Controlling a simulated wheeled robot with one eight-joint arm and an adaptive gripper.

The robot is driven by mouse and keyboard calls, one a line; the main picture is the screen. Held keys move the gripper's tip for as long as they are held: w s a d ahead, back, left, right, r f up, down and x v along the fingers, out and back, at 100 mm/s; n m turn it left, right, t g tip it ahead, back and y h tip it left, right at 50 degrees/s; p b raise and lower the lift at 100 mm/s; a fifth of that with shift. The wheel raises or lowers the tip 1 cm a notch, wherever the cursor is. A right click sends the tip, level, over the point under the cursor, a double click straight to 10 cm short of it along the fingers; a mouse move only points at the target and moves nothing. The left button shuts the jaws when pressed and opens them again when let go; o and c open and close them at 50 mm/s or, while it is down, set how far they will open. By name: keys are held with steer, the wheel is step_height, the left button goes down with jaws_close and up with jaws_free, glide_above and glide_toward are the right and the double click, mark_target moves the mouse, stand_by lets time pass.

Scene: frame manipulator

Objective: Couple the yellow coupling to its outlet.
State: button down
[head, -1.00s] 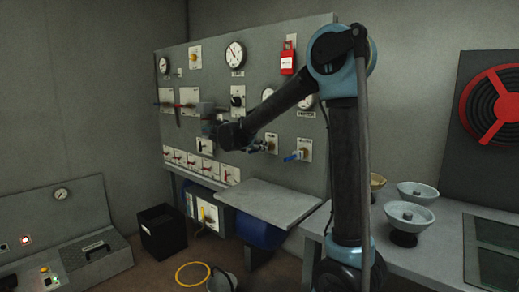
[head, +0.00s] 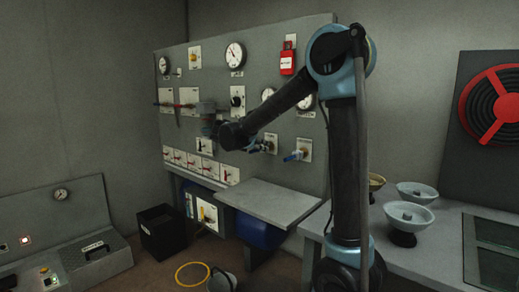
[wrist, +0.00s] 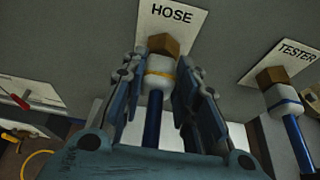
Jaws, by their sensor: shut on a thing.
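The yellow coupling (wrist: 160,72) is a white collar with a yellow band and a blue hose (wrist: 153,112) below it. In the wrist view my gripper (wrist: 165,88) has its fingers on both sides of it, shut on it. The collar's upper end meets the brass nut (wrist: 164,43) under the HOSE label (wrist: 172,14). I cannot tell whether it is fully seated there.
To the right, a blue-banded coupling (wrist: 284,97) hangs at the brass fitting under the TESTER label (wrist: 298,53). In the head view, a grey shelf (head: 268,203) juts out below the panel (head: 300,115). A black bin (head: 161,232) and a yellow ring (head: 193,275) are on the floor.

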steer(key=shift+w+d, duration=0.1)
steer(key=shift+w, duration=0.05)
steer(key=c, duration=1.2)
jaws_free()
steer(key=v, duration=1.1)
steer(key=shift+s+a+r, duration=0.1)
steer(key=shift+s+a, duration=0.2)
